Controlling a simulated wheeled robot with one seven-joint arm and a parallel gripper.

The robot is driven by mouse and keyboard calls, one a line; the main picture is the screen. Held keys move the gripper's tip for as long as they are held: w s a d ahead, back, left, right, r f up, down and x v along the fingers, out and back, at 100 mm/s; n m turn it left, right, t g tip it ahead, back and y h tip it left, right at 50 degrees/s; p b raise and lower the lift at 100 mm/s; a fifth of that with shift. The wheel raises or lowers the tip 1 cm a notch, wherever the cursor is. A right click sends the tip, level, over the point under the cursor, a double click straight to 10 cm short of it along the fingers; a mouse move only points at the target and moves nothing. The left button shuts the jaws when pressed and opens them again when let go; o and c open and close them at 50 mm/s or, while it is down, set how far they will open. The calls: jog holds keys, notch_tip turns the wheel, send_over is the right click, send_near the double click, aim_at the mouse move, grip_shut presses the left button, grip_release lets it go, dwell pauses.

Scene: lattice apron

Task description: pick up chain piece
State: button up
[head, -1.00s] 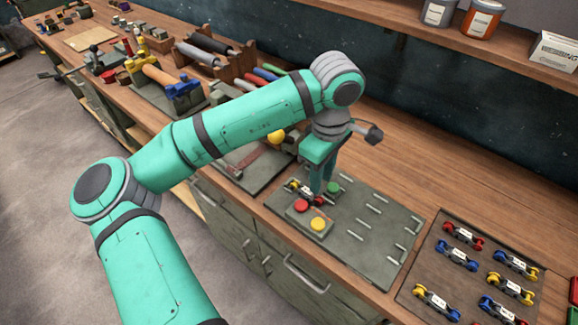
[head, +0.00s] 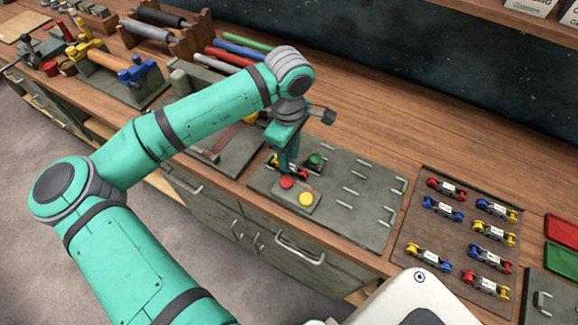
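Several chain pieces lie in two columns on a dark tray (head: 408,240) at the right. They have red, blue or yellow ends and white labels: a red one (head: 446,188) and a blue one (head: 442,208) are in the upper left of the tray. Another chain piece (head: 275,160), mostly hidden, is at the left end of the grey plate (head: 340,215). My gripper (head: 289,168) points down right at that piece, behind the button box. Its fingers overlap in this view, so I cannot tell whether they are open, or touching the piece.
A small box with a red button (head: 286,182) and a yellow button (head: 306,199) is on the plate, with a green button (head: 315,160) behind. Metal slots fill the plate's right part. Red and green bins (head: 562,230) stand far right. Bare bench lies behind.

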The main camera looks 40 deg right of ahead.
aim_at(293, 169)
jog(key=shift+f, duration=1.7)
jog(key=shift+s+d, duration=0.1)
jog(key=shift+s, duration=0.1)
jog(key=c, duration=0.4)
grip_shut()
jog(key=shift+r, duration=0.15)
